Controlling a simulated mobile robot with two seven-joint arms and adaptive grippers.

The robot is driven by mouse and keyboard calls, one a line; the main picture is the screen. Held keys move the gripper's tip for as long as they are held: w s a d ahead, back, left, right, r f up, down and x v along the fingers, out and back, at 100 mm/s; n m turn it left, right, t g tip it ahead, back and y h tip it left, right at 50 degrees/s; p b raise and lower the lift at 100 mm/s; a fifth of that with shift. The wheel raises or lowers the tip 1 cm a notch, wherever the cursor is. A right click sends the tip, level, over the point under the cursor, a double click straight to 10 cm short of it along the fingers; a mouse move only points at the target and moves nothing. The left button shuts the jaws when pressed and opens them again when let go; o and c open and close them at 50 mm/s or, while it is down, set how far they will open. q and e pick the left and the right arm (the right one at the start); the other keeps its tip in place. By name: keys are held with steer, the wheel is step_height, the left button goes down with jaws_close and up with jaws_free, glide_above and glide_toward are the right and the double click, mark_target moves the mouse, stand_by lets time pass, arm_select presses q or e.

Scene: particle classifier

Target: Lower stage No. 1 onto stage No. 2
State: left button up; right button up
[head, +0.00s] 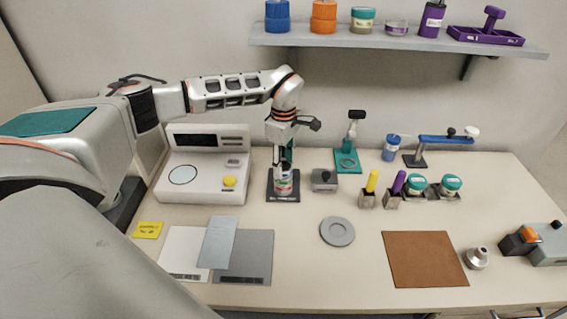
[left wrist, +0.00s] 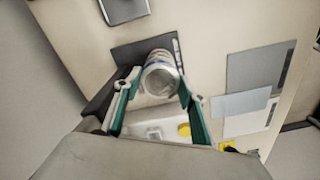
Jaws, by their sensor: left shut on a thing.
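My left gripper (head: 284,163) points down over the dark base plate (head: 271,197) at the back of the table. It is shut on a clear and metallic cylinder, the stage stack (head: 283,184), with small coloured marks. The stack stands upright over the plate. In the left wrist view, the teal fingers of the left gripper (left wrist: 160,92) flank the round body of the stage stack (left wrist: 162,75). I cannot tell stage No. 1 from stage No. 2, nor whether a gap lies between them. My right gripper is not in view.
A white instrument (head: 200,178) stands close on the left of the plate, and a small grey block (head: 324,180) close on its right. A grey ring dish (head: 337,231) and brown mat (head: 425,259) lie in front. A loaded shelf (head: 400,42) hangs behind.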

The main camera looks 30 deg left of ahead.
arm_select(q)
steer(key=shift+f, duration=0.25)
steer(key=o, duration=1.3)
steer(key=shift+c, duration=0.2)
step_height(320, 180, up, 12)
